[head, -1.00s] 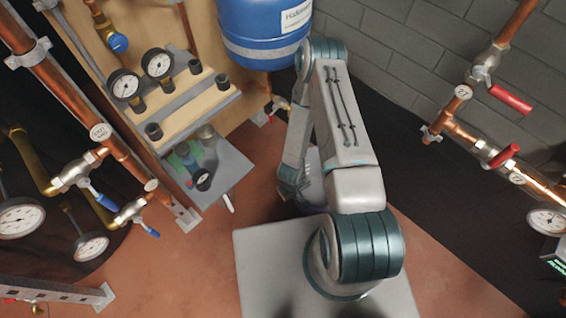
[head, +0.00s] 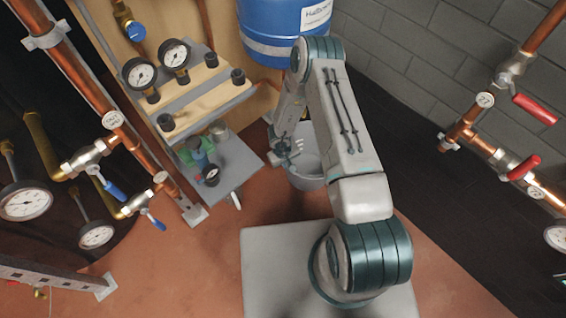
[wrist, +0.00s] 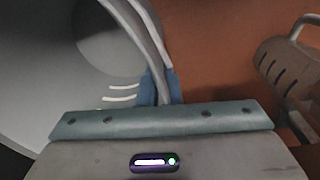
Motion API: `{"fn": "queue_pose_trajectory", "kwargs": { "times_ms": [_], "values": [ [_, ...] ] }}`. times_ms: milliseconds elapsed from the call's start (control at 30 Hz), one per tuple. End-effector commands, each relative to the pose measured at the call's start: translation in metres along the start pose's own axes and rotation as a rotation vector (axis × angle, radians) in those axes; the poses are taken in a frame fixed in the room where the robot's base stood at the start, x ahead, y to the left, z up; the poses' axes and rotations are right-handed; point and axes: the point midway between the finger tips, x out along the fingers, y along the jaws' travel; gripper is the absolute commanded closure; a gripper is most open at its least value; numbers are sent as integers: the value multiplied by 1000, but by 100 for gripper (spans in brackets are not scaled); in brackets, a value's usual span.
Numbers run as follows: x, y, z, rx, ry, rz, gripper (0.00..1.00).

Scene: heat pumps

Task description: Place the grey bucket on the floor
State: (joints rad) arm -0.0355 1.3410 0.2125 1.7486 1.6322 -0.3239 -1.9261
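The grey bucket (head: 312,173) shows in the head view beyond my base, partly hidden by my arm. It looks upright, at or just above the reddish floor; I cannot tell whether it touches. In the wrist view the bucket (wrist: 45,90) fills the left side, with its pale inside and slots showing. My gripper (head: 284,156) is at the bucket's left side. In the wrist view the blue fingertips (wrist: 162,88) are closed on the bucket's rim or handle strip.
A small grey shelf (head: 240,170) with bottles stands close left of the bucket, below the gauge board (head: 190,100). A blue tank (head: 280,25) hangs behind. Copper pipes with valves (head: 100,115) run at left, and others (head: 485,100) at right. Open floor lies at front left.

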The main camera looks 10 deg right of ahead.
Motion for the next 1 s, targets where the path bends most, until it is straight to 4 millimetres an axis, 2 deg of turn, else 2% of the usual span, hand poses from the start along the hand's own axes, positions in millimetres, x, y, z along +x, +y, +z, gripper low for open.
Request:
{"fn": "queue_pose_trajectory", "kwargs": {
  "times_ms": [100, 400, 500, 600, 967, 1000],
  "values": [
    [2, 0, -12, 2, 2, 2, 100],
    [1, 1, -27, 2, 1, -1, 100],
    [23, -2, -25, -3, -2, 2, 100],
    [35, -4, -26, -3, -1, 1, 100],
    [37, -4, -25, -1, -1, 1, 100],
    [37, -4, -25, -1, -1, 0, 87]
  ]
}}
